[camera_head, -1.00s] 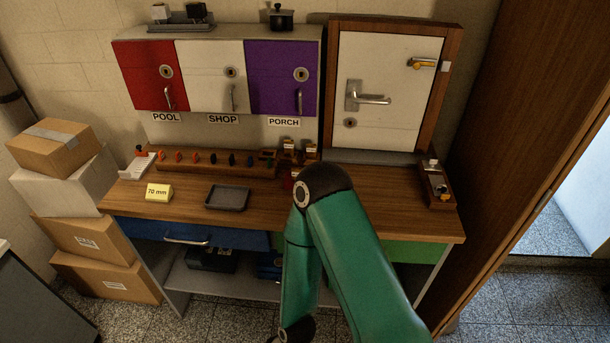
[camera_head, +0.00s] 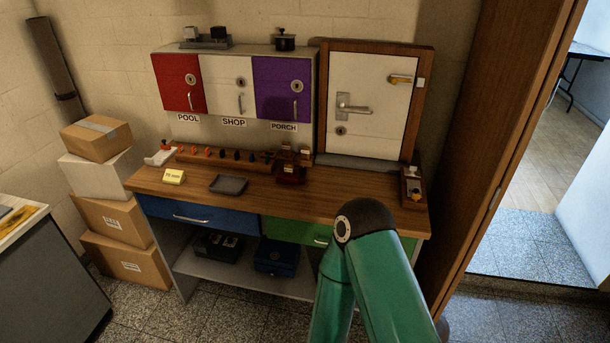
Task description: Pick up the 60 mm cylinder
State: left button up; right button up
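I cannot make out which thing is the 60 mm cylinder. Small wooden holders with labels (camera_head: 291,174) stand on the workbench (camera_head: 340,190), right of a rack (camera_head: 222,164) with several small coloured pieces. A wooden tray (camera_head: 413,188) with small metal and yellow parts stands at the bench's right end. A yellow card (camera_head: 174,177) lies at the left; it read "70 mm" in the earlier view. A green arm of mine crosses the lower right. Neither gripper shows.
An empty dark tray (camera_head: 229,184) sits on the bench. Red, white and purple cabinets (camera_head: 283,88) and a white door panel (camera_head: 372,105) stand behind it. Cardboard boxes (camera_head: 126,258) are stacked left. The bench's middle right is clear.

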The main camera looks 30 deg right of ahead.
aim_at(288, 169)
jog(key=z, duration=0.5)
jog(key=i, duration=1)
